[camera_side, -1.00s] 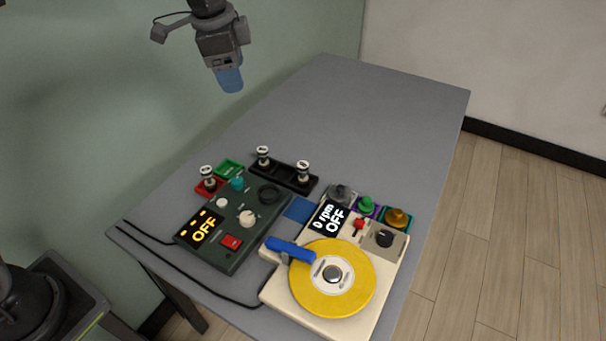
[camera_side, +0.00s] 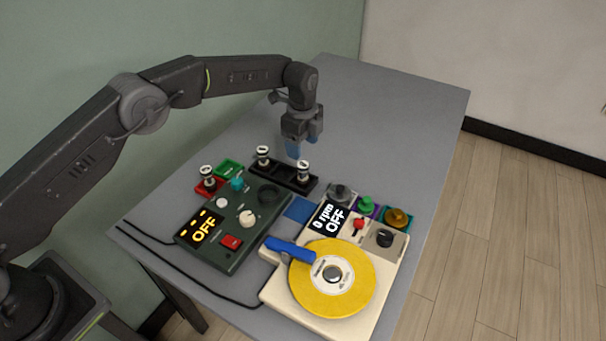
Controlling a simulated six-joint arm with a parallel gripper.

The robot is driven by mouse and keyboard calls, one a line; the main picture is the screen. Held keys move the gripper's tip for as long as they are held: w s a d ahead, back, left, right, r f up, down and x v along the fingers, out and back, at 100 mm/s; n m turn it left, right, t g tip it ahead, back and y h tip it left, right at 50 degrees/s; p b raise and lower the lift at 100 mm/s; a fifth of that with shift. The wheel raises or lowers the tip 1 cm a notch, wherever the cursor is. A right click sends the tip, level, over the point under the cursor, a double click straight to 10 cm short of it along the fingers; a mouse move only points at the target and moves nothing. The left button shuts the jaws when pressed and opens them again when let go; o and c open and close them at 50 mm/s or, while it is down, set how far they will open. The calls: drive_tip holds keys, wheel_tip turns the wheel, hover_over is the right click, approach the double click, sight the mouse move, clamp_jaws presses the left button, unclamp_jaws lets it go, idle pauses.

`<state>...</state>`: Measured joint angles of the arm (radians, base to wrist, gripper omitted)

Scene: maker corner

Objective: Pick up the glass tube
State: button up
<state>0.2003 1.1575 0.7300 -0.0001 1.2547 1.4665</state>
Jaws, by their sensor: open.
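Three small glass tubes with white tops and dark lower parts stand upright. One tube (camera_side: 303,171) is at the right end of a black tray (camera_side: 283,173), and another tube (camera_side: 263,156) is toward its left end. A third tube (camera_side: 207,176) stands in a red tray (camera_side: 214,190). I cannot tell which one the task means. My gripper (camera_side: 301,149) points down with its blue fingers just above or behind the right tube of the black tray. It is open and holds nothing. Whether the fingers straddle that tube is too small to tell.
A dark green box (camera_side: 222,248) with knobs and an OFF display stands in front of the trays. A cream turntable unit (camera_side: 275,287) with a yellow disc (camera_side: 310,296) is at the front right. A green tray (camera_side: 229,168) lies beside the red one. The table's far part is clear.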

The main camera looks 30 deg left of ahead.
sight(303, 164)
drive_tip(key=f, duration=0.9)
drive_tip(key=shift+d+f, duration=0.2)
drive_tip(key=shift+f, duration=0.1)
drive_tip(key=shift+c, duration=0.5)
drive_tip(key=c, duration=0.9)
